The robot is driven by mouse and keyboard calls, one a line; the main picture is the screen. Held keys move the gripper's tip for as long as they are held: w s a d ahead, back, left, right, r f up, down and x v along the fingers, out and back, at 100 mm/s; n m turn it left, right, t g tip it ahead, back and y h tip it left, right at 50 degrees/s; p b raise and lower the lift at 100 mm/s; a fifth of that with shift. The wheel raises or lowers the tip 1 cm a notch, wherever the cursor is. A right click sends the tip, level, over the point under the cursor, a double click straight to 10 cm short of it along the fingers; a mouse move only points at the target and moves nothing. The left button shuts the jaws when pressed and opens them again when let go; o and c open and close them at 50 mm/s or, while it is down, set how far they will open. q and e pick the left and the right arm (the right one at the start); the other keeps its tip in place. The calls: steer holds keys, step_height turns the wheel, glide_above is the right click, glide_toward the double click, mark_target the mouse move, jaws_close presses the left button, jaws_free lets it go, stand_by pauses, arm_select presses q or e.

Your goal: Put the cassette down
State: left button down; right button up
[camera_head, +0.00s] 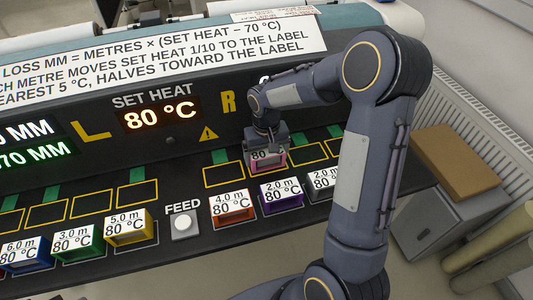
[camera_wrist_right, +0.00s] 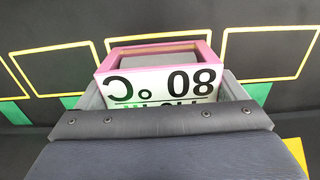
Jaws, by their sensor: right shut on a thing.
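A pink-framed cassette (camera_head: 267,160) with a white label reading 80 °C is held in my right gripper (camera_head: 266,142), over the middle of the yellow outlines on the right side of the dark console. In the right wrist view the pink cassette (camera_wrist_right: 158,82) sits between the two grey fingers of the right gripper (camera_wrist_right: 165,95), its label upside down. A yellow outline (camera_wrist_right: 150,38) shows partly behind it. I cannot tell whether the cassette touches the console. My left gripper is not in view.
Empty yellow outlines (camera_head: 223,175) and (camera_head: 308,152) flank the held cassette. An orange cassette (camera_head: 232,208), a purple cassette (camera_head: 282,195) and a grey cassette (camera_head: 322,180) stand in front. A FEED button (camera_head: 183,226) and blue, green and yellow cassettes (camera_head: 128,229) are left.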

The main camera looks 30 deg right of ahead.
mark_target(267, 150)
steer(key=shift+f, duration=0.15)
steer(key=o, duration=0.8)
step_height(267, 150, up, 12)
steer(key=shift+s+r, duration=0.1)
steer(key=shift+r, duration=0.05)
steer(key=s+a+t+y, duration=0.2)
steer(key=s+a, duration=0.1)
steer(key=s, duration=0.8)
steer(key=s+a+r+n+t+y, duration=0.1)
steer(key=s+a+t, duration=0.2)
steer(key=s, duration=0.8)
steer(key=shift+a+t+y, duration=0.3)
steer(key=shift+a+y, duration=0.1)
steer(key=shift+a, duration=0.25)
